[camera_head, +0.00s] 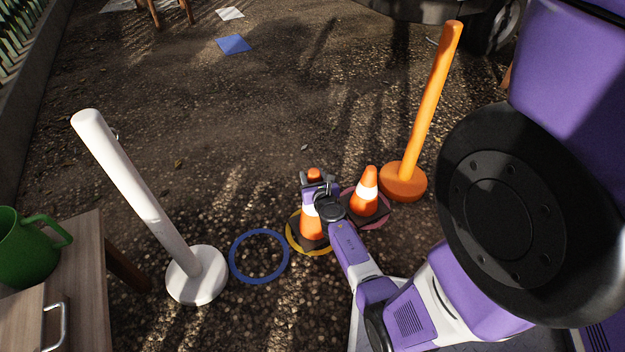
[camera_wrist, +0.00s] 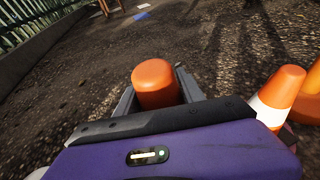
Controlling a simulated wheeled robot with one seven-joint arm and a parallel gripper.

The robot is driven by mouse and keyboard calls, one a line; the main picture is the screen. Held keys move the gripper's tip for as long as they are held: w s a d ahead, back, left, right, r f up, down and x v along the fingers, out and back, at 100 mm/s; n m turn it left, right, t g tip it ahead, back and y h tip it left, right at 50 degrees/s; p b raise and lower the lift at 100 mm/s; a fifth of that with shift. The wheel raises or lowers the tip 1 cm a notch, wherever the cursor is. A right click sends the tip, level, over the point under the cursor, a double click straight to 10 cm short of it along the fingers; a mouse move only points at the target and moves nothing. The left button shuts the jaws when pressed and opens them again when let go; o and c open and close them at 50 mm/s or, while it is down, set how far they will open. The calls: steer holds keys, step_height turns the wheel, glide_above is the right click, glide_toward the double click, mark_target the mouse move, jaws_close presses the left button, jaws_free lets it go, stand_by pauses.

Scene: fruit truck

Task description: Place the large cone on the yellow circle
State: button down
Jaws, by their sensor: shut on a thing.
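The large orange cone (camera_head: 311,226) has a white band and a dark base. It stands upright over the yellow circle (camera_head: 293,241), whose rim shows around the base; whether the base touches the ground is hard to tell. My gripper (camera_head: 316,181) is shut on the cone near its top, and the arm hides part of the cone. In the wrist view the cone's orange tip (camera_wrist: 155,84) sits between my two fingers.
A second orange cone (camera_head: 368,184) stands close right on a pink circle (camera_head: 383,219). An empty blue ring (camera_head: 259,256) lies left. A white post (camera_head: 150,215) and an orange post (camera_head: 425,110) flank the area. A wooden table (camera_head: 75,255) with a green mug (camera_head: 25,250) is at far left.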

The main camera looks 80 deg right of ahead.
steer(key=shift+r, duration=0.1)
steer(key=c, duration=0.7)
jaws_free()
steer(key=shift+f, duration=0.2)
steer(key=shift+r, duration=0.1)
